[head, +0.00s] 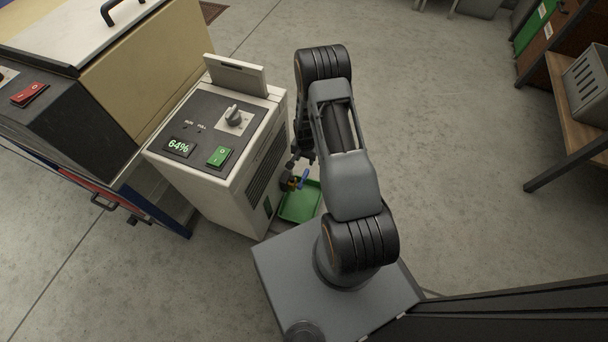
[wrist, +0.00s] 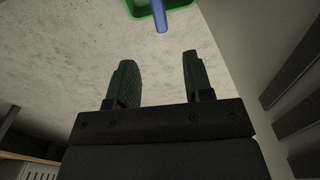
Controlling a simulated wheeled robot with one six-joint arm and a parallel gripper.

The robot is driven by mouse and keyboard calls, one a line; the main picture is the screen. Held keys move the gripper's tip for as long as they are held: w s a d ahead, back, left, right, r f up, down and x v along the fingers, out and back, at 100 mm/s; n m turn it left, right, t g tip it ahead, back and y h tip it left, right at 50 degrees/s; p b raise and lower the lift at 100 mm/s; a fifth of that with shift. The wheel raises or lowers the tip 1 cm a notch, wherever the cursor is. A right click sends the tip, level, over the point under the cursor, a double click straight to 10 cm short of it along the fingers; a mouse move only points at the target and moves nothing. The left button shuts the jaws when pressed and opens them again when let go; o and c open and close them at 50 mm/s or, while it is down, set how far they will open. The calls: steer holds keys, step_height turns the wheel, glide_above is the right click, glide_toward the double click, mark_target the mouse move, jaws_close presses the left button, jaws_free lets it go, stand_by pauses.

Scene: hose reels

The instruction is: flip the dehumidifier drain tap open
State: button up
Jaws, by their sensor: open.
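The dehumidifier (head: 222,190) is a pale box with a dark top panel. Its drain tap (head: 292,183) sticks out low from its right side and has a blue lever (head: 303,179). In the wrist view the lever (wrist: 160,18) hangs at the top, beyond my fingertips; the tap body is out of that frame. My gripper (wrist: 156,57) is open, with two dark green fingers and nothing between them. In the head view my gripper (head: 298,158) is small and partly hidden by my arm, close to the tap. The fingers look apart from the lever.
A green tray (head: 300,213) lies on the floor under the tap. The dehumidifier's slatted side (wrist: 270,50) stands close on the right in the wrist view. A cabinet with a red switch (head: 30,94) is at left. A wooden shelf (head: 565,140) is far right; the floor between is clear.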

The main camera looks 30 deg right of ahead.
mark_target(305, 174)
step_height(305, 174, down, 12)
steer(key=b, duration=0.4)
steer(key=shift+f+b, duration=0.2)
steer(key=shift+b, duration=0.15)
jaws_close()
